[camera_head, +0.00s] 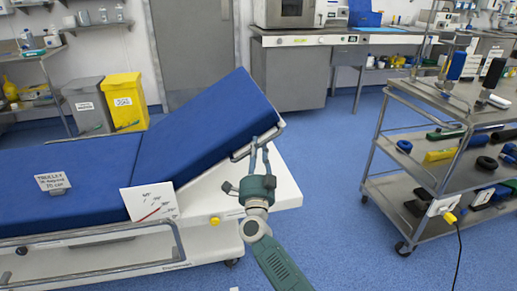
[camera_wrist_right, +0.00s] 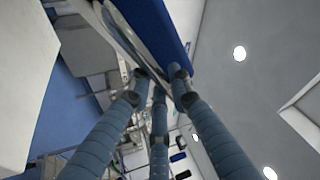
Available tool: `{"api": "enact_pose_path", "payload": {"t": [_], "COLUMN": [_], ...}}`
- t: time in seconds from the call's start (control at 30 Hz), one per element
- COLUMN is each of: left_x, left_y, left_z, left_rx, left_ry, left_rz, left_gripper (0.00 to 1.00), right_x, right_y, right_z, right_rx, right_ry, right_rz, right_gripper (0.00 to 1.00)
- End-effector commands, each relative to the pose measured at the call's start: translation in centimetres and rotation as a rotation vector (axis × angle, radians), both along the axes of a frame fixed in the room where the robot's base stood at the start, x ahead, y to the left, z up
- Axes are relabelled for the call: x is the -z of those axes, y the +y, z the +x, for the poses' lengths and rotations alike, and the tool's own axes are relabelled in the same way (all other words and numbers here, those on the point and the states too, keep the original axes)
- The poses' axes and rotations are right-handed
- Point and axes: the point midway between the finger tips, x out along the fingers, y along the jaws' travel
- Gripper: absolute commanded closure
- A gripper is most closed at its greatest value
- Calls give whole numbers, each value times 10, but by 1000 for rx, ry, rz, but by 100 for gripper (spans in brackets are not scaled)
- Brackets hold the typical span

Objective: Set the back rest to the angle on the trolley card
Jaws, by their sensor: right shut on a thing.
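The blue back rest (camera_head: 215,130) of the operating table is tilted up, its raised end to the right. A metal rail (camera_head: 240,154) runs along that end. My right gripper (camera_head: 261,148) has its fingers up at this rail and is shut on it; in the right wrist view the fingers (camera_wrist_right: 160,78) close in at the rail beside the blue pad (camera_wrist_right: 165,30). A white angle scale (camera_head: 150,203) with a red pointer stands at the table's side; its reading is too small to tell. A white card (camera_head: 53,182) with small handwriting lies on the blue mattress. My left gripper is not in view.
A metal trolley (camera_head: 405,190) with tools on its shelves stands at the right. A yellow bin (camera_head: 124,100) and a grey bin (camera_head: 88,105) stand behind the table. A workbench (camera_head: 290,75) is at the back. The blue floor between table and trolley is clear.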

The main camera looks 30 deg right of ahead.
Motion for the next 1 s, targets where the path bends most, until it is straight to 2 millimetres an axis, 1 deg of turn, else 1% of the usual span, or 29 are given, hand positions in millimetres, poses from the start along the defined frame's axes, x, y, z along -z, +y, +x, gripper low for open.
{"api": "enact_pose_path", "payload": {"t": [0.23, 0.27, 0.3, 0.33, 0.63, 0.73, 0.87, 1.0], "left_x": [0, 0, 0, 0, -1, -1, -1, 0], "left_y": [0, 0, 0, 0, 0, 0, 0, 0], "left_z": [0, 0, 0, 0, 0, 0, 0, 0], "left_rx": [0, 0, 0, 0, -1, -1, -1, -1], "left_ry": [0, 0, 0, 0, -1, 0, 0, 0], "left_rz": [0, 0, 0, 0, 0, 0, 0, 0], "left_gripper": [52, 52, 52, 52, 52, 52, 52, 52], "right_x": [1, 1, 1, 1, 1, 4, 12, 23], "right_y": [2, 2, 2, 2, 1, 4, 13, 27], "right_z": [1, 1, 1, 0, -1, -6, -23, -48], "right_rx": [-4, -4, -4, -3, -2, -2, -1, -3], "right_ry": [3, 3, 3, 2, 1, 2, 4, 5], "right_rz": [-3, -3, -3, -3, 0, 0, 1, 3], "right_gripper": [100, 75, 67, 62, 62, 62, 62, 62]}}
